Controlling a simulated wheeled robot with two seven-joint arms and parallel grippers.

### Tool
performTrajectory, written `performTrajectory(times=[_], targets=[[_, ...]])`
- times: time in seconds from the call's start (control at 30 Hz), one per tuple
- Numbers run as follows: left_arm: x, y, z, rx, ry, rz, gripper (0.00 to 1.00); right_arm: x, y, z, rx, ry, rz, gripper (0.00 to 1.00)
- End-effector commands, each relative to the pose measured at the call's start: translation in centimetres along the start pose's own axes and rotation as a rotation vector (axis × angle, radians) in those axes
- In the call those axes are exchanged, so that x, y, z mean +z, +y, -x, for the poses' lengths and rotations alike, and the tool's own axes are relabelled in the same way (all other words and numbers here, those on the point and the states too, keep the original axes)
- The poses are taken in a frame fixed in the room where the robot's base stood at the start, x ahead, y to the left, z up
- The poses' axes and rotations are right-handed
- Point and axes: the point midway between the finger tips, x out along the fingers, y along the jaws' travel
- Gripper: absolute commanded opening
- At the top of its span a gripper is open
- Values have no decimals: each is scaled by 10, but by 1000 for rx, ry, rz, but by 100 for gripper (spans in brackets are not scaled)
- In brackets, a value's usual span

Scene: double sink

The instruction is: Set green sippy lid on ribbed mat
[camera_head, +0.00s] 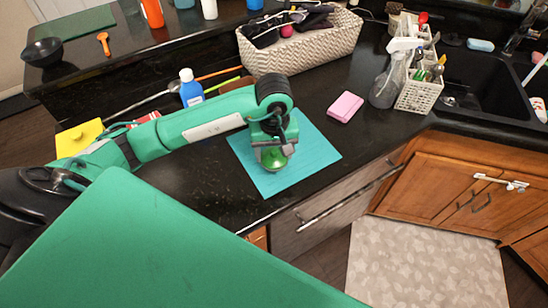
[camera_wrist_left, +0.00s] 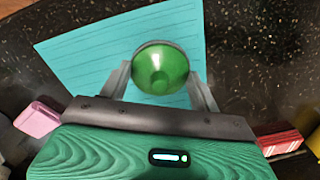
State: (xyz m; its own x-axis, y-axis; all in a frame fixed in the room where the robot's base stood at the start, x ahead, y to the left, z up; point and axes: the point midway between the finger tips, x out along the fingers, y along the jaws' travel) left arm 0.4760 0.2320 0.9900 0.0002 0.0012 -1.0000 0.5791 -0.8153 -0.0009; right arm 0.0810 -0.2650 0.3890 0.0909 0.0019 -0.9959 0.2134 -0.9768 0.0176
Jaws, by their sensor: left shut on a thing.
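The green sippy lid (camera_head: 273,159) is held in my left gripper (camera_head: 274,151), above or on the ribbed mat. In the left wrist view the round, domed green lid (camera_wrist_left: 160,68) sits between the two grey fingers of my left gripper (camera_wrist_left: 160,80), which are shut on it. The ribbed mat (camera_head: 310,150) is a light blue square on the dark counter near its front edge. It also shows behind the lid in the left wrist view (camera_wrist_left: 85,60). I cannot tell whether the lid touches the mat. My right gripper is not in view.
A pink sponge (camera_head: 345,106) lies right of the mat. A woven basket (camera_head: 300,45) stands behind it. A blue bottle (camera_head: 191,88) stands behind my left arm. A spray bottle (camera_head: 388,82) and white caddy (camera_head: 419,91) stand by the black sink (camera_head: 480,75).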

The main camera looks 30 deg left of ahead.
Motion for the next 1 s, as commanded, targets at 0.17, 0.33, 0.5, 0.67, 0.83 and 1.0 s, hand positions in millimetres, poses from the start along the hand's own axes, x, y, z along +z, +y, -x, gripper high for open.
performTrajectory(times=[0.17,0.33,0.5,0.67,0.83,1.0], targets=[[1,-1,-15,-3,-4,0,42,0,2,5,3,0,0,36],[1,0,-37,-1,-2,0,42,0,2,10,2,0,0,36],[0,0,-39,0,0,-1,42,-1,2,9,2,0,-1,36],[0,0,-41,0,1,-1,42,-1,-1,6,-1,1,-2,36],[0,0,-40,0,1,-1,85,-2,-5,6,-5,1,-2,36],[0,0,-40,0,0,-1,85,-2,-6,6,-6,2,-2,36]])
